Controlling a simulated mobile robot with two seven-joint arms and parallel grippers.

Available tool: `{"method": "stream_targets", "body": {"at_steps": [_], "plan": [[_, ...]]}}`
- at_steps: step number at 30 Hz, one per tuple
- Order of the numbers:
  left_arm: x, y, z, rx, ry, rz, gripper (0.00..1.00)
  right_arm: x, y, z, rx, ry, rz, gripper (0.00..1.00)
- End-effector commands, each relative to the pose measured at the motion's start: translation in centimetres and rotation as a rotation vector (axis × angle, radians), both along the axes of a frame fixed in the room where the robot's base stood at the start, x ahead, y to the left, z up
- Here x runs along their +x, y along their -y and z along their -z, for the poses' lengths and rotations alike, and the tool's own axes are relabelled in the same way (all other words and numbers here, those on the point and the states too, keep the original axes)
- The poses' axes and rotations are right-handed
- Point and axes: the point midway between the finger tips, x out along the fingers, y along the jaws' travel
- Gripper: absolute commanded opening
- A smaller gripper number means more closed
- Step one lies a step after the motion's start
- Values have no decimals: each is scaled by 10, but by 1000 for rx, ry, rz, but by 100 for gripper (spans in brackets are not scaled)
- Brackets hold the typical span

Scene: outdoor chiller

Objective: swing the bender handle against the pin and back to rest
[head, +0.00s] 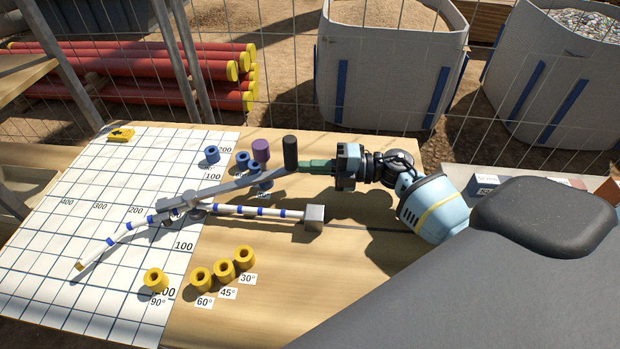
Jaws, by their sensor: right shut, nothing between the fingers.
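The bender handle (225,187) is a grey lever running from the pivot (172,203) up and right to a black upright grip (290,152). A purple cylinder (260,150) stands beside the lever near its grip end; I cannot tell if it touches the lever. A white rod with blue bands (262,211) runs from a grey block (314,216) to the pivot, and its left part (110,240) angles down-left. My right gripper (300,167) is shut and empty, its green fingertips at the lower part of the black grip, touching or nearly so. My left gripper is out of view.
Several yellow rings (223,270) sit by angle labels at the front, and blue rings (212,154) stand behind the lever. A white grid sheet (60,190) covers the table's left. A yellow object (121,135) lies at its back. Bare wood (340,290) shows front right.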

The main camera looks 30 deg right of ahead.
Motion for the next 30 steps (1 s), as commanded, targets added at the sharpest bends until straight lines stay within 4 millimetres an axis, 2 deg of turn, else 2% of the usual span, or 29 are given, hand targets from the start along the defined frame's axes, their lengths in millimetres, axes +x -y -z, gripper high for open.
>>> {"method": "stream_targets", "body": {"at_steps": [5,17,20,30], "plan": [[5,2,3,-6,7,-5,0,9,3,0,0,0,2,0],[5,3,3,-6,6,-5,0,8,5,-2,0,2,3,0],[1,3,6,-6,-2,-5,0,4,12,0,-1,0,4,0],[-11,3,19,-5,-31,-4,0,-25,55,1,-3,-1,3,0]]}}
